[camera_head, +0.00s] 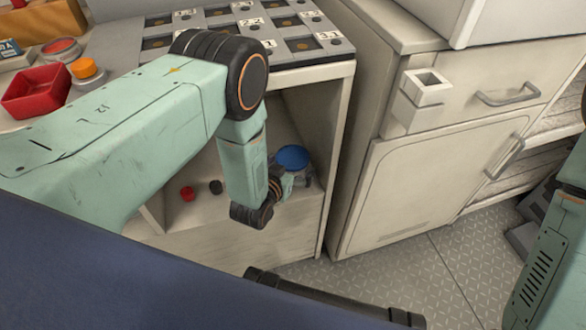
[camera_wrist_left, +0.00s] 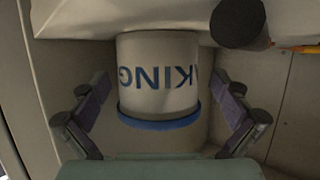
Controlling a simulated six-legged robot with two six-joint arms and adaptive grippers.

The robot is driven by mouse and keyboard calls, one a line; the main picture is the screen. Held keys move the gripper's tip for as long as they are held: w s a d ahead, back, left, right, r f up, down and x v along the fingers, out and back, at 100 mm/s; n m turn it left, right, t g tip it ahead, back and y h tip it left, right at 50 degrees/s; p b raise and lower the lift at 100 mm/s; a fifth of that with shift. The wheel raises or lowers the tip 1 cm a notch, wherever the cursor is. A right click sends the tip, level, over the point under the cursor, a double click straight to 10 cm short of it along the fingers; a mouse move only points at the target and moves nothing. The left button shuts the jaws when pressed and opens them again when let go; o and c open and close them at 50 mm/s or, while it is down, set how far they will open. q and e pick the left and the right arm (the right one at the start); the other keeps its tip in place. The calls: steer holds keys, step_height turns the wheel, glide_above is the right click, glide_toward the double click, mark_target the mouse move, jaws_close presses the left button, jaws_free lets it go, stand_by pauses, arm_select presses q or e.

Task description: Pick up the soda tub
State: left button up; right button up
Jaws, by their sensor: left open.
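The soda tub (camera_wrist_left: 158,84) is a white cylinder with a blue lid and dark blue lettering, of which "KING" can be read upside down in the left wrist view. In the head view its blue lid (camera_head: 293,157) shows inside the open cabinet compartment; my arm and gripper partly cover its body. My left gripper (camera_head: 294,180) is at the tub. In the left wrist view the open fingers (camera_wrist_left: 161,98) stand on both sides of the tub, with a gap at each side. My right arm shows at the right edge, its gripper out of view.
A small red object (camera_head: 187,193) and a dark one (camera_head: 216,187) are in the same compartment, left of my forearm. A numbered grid tray (camera_head: 340,53) lies on the counter above. A red bin (camera_head: 36,92) stands at left. A drawer cabinet (camera_head: 430,165) stands at right.

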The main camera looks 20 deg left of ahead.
arm_select(q)
steer(key=shift+w+d, duration=0.15)
steer(key=shift+w, duration=0.15)
steer(key=shift+c, duration=0.3)
steer(key=c, duration=1.4)
steer(key=shift+c, duration=0.3)
steer(key=shift+r, duration=0.15)
